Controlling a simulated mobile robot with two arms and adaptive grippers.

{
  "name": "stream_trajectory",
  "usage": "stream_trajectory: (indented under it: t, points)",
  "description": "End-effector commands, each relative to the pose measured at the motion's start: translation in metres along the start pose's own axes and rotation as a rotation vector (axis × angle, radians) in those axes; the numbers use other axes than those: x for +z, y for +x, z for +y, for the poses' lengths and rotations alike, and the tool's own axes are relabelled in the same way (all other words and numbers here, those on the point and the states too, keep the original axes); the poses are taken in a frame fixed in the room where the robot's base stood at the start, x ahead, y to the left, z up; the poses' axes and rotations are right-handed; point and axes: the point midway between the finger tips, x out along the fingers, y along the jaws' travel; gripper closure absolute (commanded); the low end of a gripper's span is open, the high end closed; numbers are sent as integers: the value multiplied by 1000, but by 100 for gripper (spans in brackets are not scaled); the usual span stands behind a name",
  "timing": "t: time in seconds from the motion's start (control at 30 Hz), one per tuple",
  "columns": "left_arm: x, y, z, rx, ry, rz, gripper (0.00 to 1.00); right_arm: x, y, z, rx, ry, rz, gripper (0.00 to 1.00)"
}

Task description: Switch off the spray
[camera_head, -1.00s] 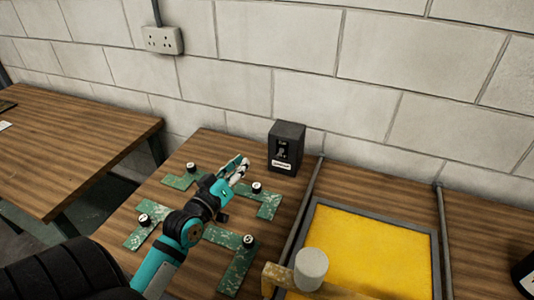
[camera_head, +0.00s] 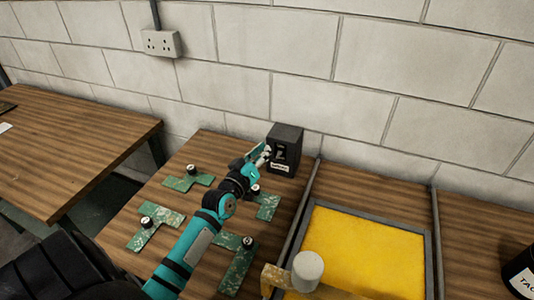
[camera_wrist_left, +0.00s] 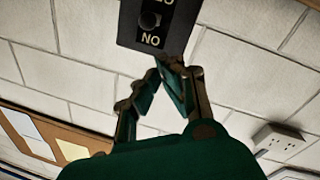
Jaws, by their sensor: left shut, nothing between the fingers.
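A dark box with a switch (camera_head: 291,135) stands at the back of the wooden table, against the block wall. A pale label is on its lower front. In the left wrist view the box front (camera_wrist_left: 128,32) is cut off at the top edge. It shows a dark round-tipped switch (camera_wrist_left: 150,20) and lettering that reads "NO" in this turned view. Which way the switch is set is unclear. My left gripper (camera_head: 266,151) is shut and empty just in front of the box's left side. Its fingertips (camera_wrist_left: 165,64) appear close below the lettering in the wrist view; contact is unclear.
Several green patterned plates (camera_head: 238,272) with black knobs lie on the table around my left arm. A grey-framed yellow tray (camera_head: 365,246) with rails is to the right, with a pale cylinder (camera_head: 307,270) at its front. A wall socket (camera_head: 161,43) is above left.

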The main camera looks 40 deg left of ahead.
Motion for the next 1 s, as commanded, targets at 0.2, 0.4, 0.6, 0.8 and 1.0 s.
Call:
stream_trajectory:
  t: [0.2,0.4,0.6,0.8,1.0]
  points:
    - [18,4,0,1,0,3,100,-1,-4,0,0,0,0,60]
    - [20,5,0,1,1,4,100,-1,-4,-1,-1,0,0,60]
    - [21,5,-1,1,1,5,100,-1,-2,-3,-4,1,1,60]
    - [30,3,-7,29,10,49,100,1,25,-5,-5,2,2,60]
    - [35,0,-9,65,17,104,100,3,49,-5,-5,2,1,60]
